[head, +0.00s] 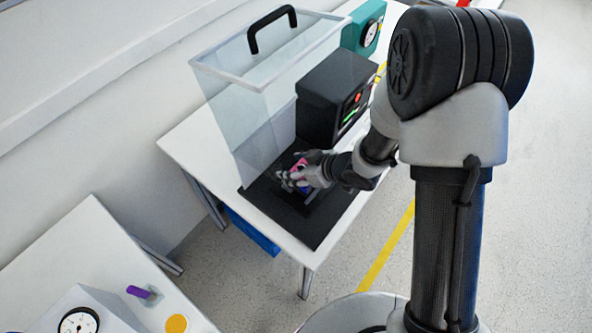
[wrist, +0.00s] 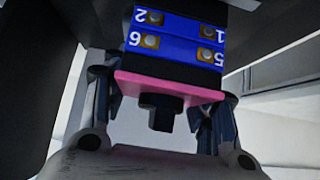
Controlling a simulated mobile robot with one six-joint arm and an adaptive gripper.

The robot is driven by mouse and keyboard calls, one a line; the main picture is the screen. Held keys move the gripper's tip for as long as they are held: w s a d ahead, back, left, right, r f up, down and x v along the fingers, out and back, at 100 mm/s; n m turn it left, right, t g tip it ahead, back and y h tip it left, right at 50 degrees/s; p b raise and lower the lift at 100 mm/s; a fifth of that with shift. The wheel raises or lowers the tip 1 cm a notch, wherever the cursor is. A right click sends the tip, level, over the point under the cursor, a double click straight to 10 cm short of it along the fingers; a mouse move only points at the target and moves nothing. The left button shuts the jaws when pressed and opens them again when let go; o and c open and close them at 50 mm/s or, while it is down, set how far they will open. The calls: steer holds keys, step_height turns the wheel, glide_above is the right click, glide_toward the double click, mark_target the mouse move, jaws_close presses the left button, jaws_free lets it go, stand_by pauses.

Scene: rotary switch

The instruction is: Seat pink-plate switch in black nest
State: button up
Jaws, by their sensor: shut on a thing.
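The switch (wrist: 180,38) has a blue body with numbered brass terminals, a pink plate (wrist: 165,88) and a black knob (wrist: 161,110) facing my palm. My gripper (wrist: 166,92) is shut on it, with one finger at each side of the pink plate. In the head view my gripper (head: 291,178) is low over the black mat on the table, and a bit of pink (head: 301,164) shows between the fingers. The black nest cannot be made out clearly; my gripper covers that area. Whether the switch touches anything below is hidden.
A clear box with a black handle (head: 272,18) stands close behind my gripper. A black unit with lights (head: 325,100) and a teal gauge box (head: 355,35) stand farther back. The black mat (head: 310,228) is bare toward the front. A second table (head: 75,250) holds a purple object (head: 139,292).

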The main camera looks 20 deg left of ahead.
steer(key=shift+r, duration=0.15)
steer(key=shift+f, duration=0.25)
steer(key=o, duration=1.2)
